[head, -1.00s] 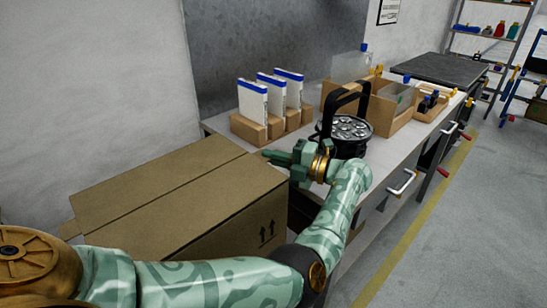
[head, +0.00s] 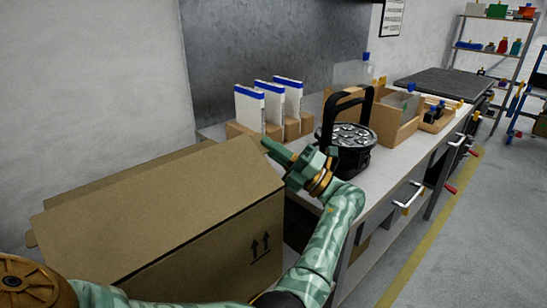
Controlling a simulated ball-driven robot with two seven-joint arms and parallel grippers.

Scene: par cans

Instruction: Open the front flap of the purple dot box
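A large brown cardboard box (head: 215,255) stands at the lower left, with two up arrows on its right end. No purple dot shows on the sides in view. Its near top flap (head: 165,215) slants up, with its free edge raised and hiding the opening behind it. A strip of the far flap (head: 130,172) shows beyond that edge. My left gripper (head: 275,155) is at the right end of the raised flap, fingers pointing left near its upper corner. I cannot tell whether it touches the flap or how wide the fingers are. My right gripper is not in view.
A black par can (head: 347,158) with a tall handle stands on the workbench (head: 385,183) just right of my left gripper. White panels with blue tops (head: 287,98) stand in wooden holders behind. Wooden trays (head: 397,133) are farther right. Open floor lies at the right.

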